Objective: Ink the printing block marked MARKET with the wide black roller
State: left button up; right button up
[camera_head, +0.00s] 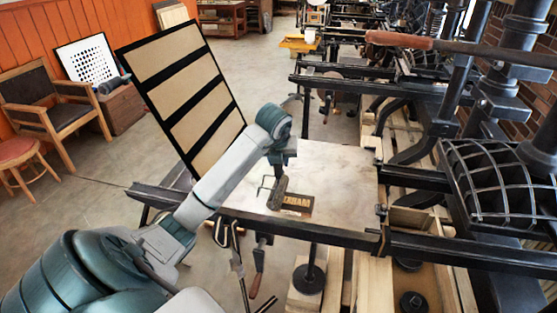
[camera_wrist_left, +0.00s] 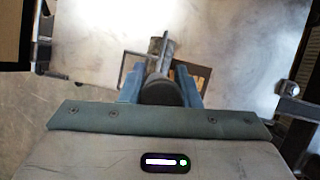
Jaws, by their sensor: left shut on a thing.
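The printing block (camera_head: 298,205) lies on the pale metal bed of the press, dark with tan raised lettering too small to read surely. The roller (camera_head: 278,192), a dark grey cylinder with a thin wire frame, is at the block's left edge; I cannot tell whether it touches it. My left gripper (camera_head: 284,152) is above the roller. In the left wrist view, its blue fingers (camera_wrist_left: 160,92) are shut on the dark round handle, with the roller (camera_wrist_left: 155,48) beyond and the block (camera_wrist_left: 196,77) partly hidden behind. My right gripper is not in view.
The press bed (camera_head: 345,185) is otherwise bare, edged by black rails (camera_head: 300,232). A tilted frame with tan panels (camera_head: 190,95) stands left of it, close to my left arm. The press's gridded dark part (camera_head: 500,185) and columns stand at right.

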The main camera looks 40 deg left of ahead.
pick_arm(q)
jog(key=shift+f+b, duration=0.3)
dwell(0.4)
